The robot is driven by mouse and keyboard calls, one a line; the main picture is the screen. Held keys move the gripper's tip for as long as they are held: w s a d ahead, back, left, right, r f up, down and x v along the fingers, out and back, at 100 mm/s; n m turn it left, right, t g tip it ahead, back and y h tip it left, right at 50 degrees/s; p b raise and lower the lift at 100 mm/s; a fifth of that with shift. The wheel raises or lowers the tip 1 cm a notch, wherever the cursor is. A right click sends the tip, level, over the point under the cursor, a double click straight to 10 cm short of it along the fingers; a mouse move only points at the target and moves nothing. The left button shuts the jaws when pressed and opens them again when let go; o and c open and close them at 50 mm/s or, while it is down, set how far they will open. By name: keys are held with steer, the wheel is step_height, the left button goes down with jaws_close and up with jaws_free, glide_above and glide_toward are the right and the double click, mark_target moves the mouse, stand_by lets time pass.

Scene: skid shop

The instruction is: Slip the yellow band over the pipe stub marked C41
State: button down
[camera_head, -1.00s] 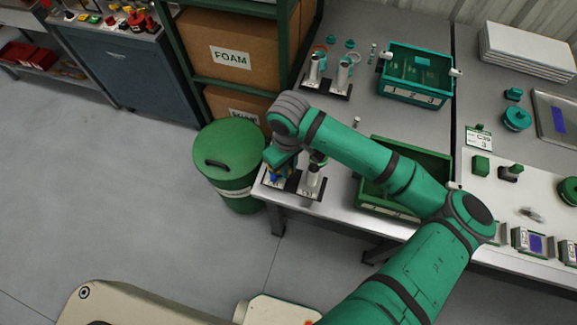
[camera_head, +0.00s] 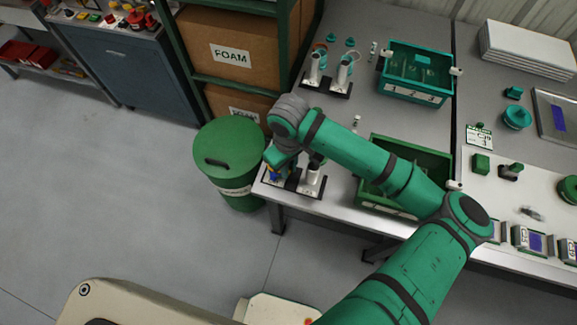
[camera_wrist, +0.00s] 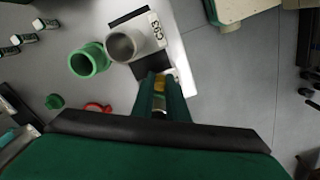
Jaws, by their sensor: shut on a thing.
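My gripper (camera_wrist: 162,82) is shut on the yellow band, of which a small yellow patch (camera_wrist: 159,84) shows between the fingers in the wrist view. In the head view my gripper (camera_head: 276,172) is low over the near left corner of the bench, at a dark base plate. Its fingers hide most of what lies beneath, so I cannot tell whether the band is around a stub. A pale pipe stub (camera_wrist: 124,45) with a label that seems to read C03 stands beside my fingers; in the head view a white stub (camera_head: 312,178) stands just right of my gripper. I cannot read C41 anywhere.
A green ring-shaped piece (camera_wrist: 88,60) and a red ring (camera_wrist: 98,107) show in the wrist view. A green bin (camera_head: 405,160) stands right of my gripper, a teal bin (camera_head: 416,75) farther back. Two more stubs (camera_head: 315,68) stand behind. A green drum (camera_head: 228,150) stands left of the bench.

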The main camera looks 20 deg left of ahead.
steer(key=shift+f, duration=0.55)
stand_by(0.4)
steer(key=c, duration=1.3)
jaws_free()
steer(key=shift+o, duration=0.2)
steer(key=shift+r, duration=0.1)
step_height(320, 180, up, 11)
stand_by(0.4)
stand_by(0.8)
